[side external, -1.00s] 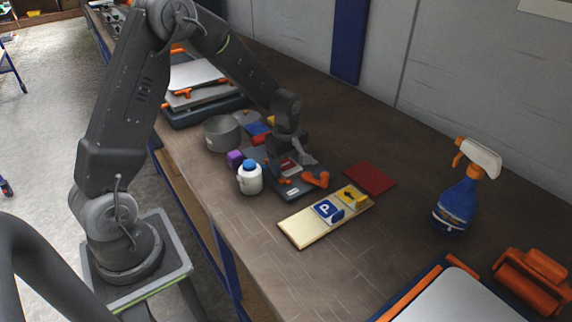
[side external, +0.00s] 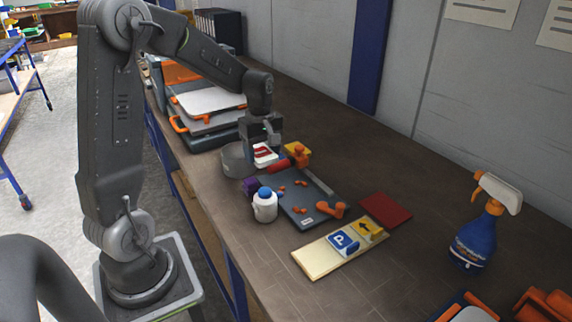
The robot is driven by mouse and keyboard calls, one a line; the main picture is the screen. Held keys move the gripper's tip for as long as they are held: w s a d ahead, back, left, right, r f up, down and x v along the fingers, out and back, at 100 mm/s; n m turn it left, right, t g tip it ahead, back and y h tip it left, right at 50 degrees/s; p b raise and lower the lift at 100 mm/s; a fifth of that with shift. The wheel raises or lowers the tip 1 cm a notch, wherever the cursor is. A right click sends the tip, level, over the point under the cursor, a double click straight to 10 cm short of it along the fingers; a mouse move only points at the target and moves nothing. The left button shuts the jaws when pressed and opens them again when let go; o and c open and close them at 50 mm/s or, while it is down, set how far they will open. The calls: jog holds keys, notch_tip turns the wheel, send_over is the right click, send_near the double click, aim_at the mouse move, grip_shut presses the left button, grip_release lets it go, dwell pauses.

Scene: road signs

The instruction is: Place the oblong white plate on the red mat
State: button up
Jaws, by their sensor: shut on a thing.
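The oblong white plate (side external: 265,156), with a red marking on its face, is held tilted in my gripper (side external: 267,143). My gripper is shut on its upper part, above the far end of the dark grey tray and beside the grey pot. The jaws themselves are small and partly hidden. The red mat (side external: 386,210) lies flat and bare on the bench, right of the tray and well away from my gripper.
The dark grey tray (side external: 300,205) carries several orange pieces. A pale board (side external: 318,262) holds a blue P sign (side external: 343,242) and a yellow arrow sign (side external: 369,228). A white bottle (side external: 265,206), grey pot (side external: 236,160) and blue spray bottle (side external: 474,240) stand around. Bench behind the mat is clear.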

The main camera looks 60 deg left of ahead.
jog(key=shift+s+a+r, duration=0.2)
jog(key=shift+a+r, duration=0.05)
jog(key=w+d, duration=0.5)
jog(key=w, duration=0.6)
send_over(387, 210)
jog(key=f, duration=0.7)
jog(key=shift+s+a, duration=0.1)
jog(key=shift+a, duration=0.15)
jog(key=shift+d+f, duration=0.3)
jog(key=shift+f, duration=1.9)
